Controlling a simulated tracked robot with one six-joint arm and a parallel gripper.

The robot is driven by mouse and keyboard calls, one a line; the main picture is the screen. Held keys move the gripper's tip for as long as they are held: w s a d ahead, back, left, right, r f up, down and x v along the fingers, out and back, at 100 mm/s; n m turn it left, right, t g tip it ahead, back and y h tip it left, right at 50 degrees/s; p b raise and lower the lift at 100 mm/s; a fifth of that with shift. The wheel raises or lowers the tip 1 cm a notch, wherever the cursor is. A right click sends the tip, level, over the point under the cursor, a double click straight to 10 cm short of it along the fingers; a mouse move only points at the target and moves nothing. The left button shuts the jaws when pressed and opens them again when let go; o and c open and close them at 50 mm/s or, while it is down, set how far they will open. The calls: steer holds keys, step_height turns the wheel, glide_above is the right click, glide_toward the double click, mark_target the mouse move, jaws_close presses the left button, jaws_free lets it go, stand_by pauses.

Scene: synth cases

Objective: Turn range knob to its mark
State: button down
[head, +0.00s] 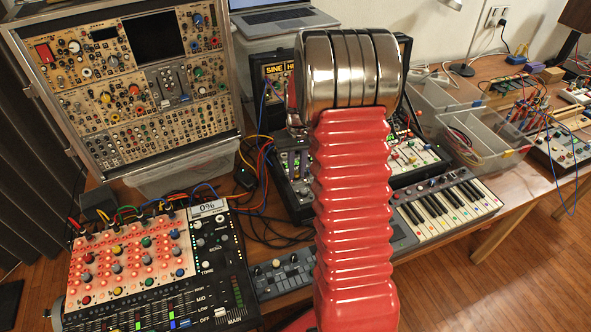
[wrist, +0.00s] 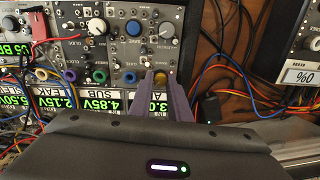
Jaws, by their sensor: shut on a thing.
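My gripper (wrist: 161,76) shows its two purple fingers low in the wrist view, close together at a rack panel. They are shut on a small yellowish round part (wrist: 160,79), which I take to be the range knob. Its label and mark cannot be read, so I cannot tell its angle. The panel appears upside down in the wrist view, with a blue knob (wrist: 133,28) and a grey-white knob (wrist: 166,30) above the fingers. In the head view my red arm hides the gripper and much of this black rack (head: 287,170).
Green-lit voltage displays (wrist: 62,98) and coloured jacks line the panel beside my fingers. Loose cables (wrist: 237,80) lie to the right. A mixer (head: 222,240) with a 0% display stands left of my arm, a keyboard (head: 450,208) to its right.

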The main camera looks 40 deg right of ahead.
mark_target(298, 173)
steer(key=shift+w+m, duration=0.1)
steer(key=shift+m, duration=0.2)
steer(key=c, duration=1.7)
jaws_free()
steer(key=shift+o, duration=0.2)
steer(key=shift+r, duration=0.15)
step_height(298, 173, up, 14)
steer(key=shift+d+f, duration=0.25)
steer(key=shift+d, duration=0.05)
